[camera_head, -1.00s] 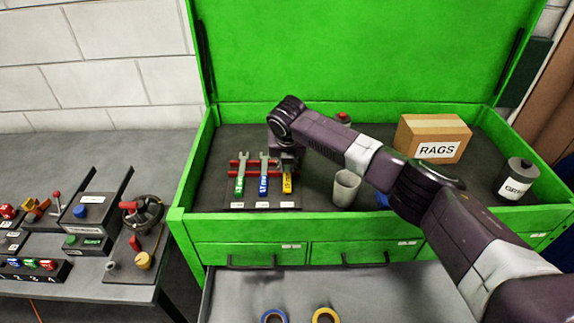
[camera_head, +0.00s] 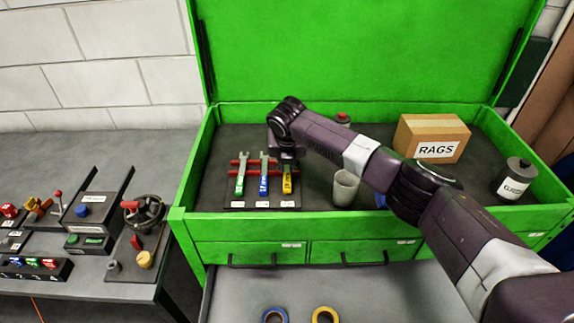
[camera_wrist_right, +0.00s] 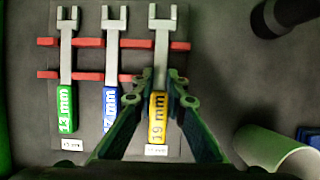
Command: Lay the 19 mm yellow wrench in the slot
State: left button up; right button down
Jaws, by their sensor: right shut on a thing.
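The yellow wrench marked 19 mm (camera_wrist_right: 158,105) is between the fingers of my right gripper (camera_wrist_right: 158,98), which is shut on it. Its grey open end points away, over the red bars (camera_wrist_right: 180,46) at the right-hand place of the dark rack (camera_wrist_right: 86,100). I cannot tell whether it rests fully down in the slot. In the head view the yellow handle (camera_head: 287,184) shows below my right gripper (camera_head: 287,158). The green 13 mm wrench (camera_wrist_right: 66,100) and the blue wrench (camera_wrist_right: 110,100) lie to its left in the rack. My left gripper is out of view.
The rack sits inside a green tool chest (camera_head: 190,190). A grey cup (camera_head: 346,187) stands to its right, with a RAGS box (camera_head: 432,138) and a grey canister (camera_head: 516,180) farther right. An open drawer (camera_head: 400,290) below holds two tape rolls (camera_head: 325,315).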

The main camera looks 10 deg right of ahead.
jog(key=shift+s+d+f+p, duration=0.1)
jog(key=shift+f+p, duration=0.2)
jog(key=shift+p, duration=0.15)
dwell(0.9)
jog(key=shift+r, duration=0.15)
jog(key=shift+w+r+p, duration=0.35)
jog(key=shift+r+p, duration=0.15)
jog(key=shift+p, duration=0.25)
jog(key=shift+r, duration=0.1)
jog(key=shift+s+p, duration=0.1)
jog(key=shift+p, duration=0.45)
dwell(0.8)
jog(key=shift+s+f, duration=0.2)
jog(key=shift+f, duration=0.4)
dwell(1.0)
jog(key=shift+s+f, duration=0.15)
jog(key=shift+f, duration=0.05)
dwell(0.6)
dwell(0.3)
jog(key=shift+r+p, duration=0.2)
jog(key=shift+p, duration=0.1)
